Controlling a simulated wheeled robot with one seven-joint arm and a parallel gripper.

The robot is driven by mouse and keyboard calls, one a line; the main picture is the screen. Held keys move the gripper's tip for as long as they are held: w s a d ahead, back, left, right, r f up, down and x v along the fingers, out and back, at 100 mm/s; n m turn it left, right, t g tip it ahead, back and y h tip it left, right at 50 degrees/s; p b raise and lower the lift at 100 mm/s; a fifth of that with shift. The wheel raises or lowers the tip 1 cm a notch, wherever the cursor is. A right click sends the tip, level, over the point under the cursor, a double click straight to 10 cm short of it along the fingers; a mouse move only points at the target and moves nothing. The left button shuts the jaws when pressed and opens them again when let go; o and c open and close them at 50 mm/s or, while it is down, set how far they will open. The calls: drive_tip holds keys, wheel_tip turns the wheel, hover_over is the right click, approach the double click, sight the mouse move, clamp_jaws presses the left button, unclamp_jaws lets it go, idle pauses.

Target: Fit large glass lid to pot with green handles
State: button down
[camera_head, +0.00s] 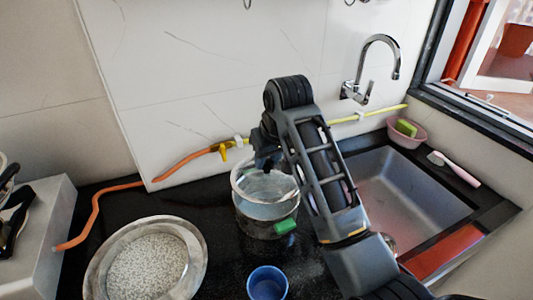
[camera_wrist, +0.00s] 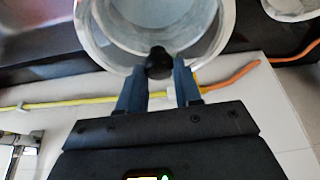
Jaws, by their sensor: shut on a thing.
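The pot (camera_head: 262,222) is a metal pot on the dark counter left of the sink, with one green handle (camera_head: 285,226) showing at its front right. The large glass lid (camera_head: 270,184) is over the pot's mouth, its clear rim showing around the top. My gripper (camera_wrist: 158,72) is shut on the lid's black knob (camera_wrist: 159,62), which sits between the two blue-grey fingertips. The lid's rim (camera_wrist: 88,45) and the pot below it overlap in the wrist view. I cannot tell whether the lid rests on the pot or hangs just above it.
A wide metal bowl of pale grains (camera_head: 150,262) stands at the left front, and a blue cup (camera_head: 267,284) in front of the pot. The sink (camera_head: 400,195) is to the right. An orange and yellow hose (camera_head: 180,165) runs along the wall behind.

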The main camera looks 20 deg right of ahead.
sight(269, 170)
drive_tip(key=shift+f, duration=2.6)
drive_tip(key=shift+a+f, duration=0.1)
drive_tip(key=shift+f, duration=0.05)
drive_tip(key=c, duration=0.7)
unclamp_jaws()
drive_tip(key=shift+f, duration=0.1)
drive_tip(key=shift+s, duration=0.1)
drive_tip(key=b+v, duration=0.1)
drive_tip(key=v, duration=0.7)
